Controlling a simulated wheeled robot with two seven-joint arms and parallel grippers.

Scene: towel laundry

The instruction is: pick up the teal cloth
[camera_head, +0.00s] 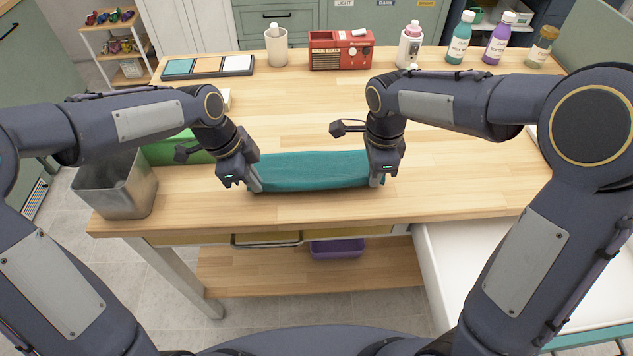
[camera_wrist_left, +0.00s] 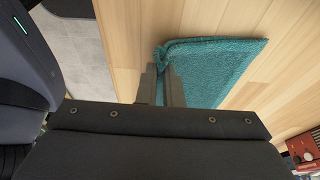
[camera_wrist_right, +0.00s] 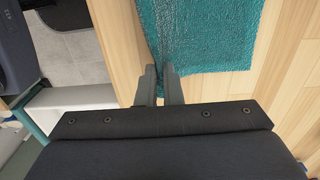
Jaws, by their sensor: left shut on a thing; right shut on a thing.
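The teal cloth (camera_head: 312,171) lies stretched flat along the front part of the wooden table (camera_head: 300,212). My left gripper (camera_head: 256,184) is shut on the cloth's left end at its near corner; the cloth also shows in the left wrist view (camera_wrist_left: 212,68). My right gripper (camera_head: 377,180) is shut on the cloth's right end; the cloth also shows in the right wrist view (camera_wrist_right: 205,35).
A metal bin (camera_head: 118,190) stands at the table's left front corner, beside a green item (camera_head: 175,150). A red radio (camera_head: 340,50), a cup (camera_head: 277,45), a tray (camera_head: 208,67) and several bottles (camera_head: 460,38) line the back. A white basin (camera_head: 465,270) is at the front right.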

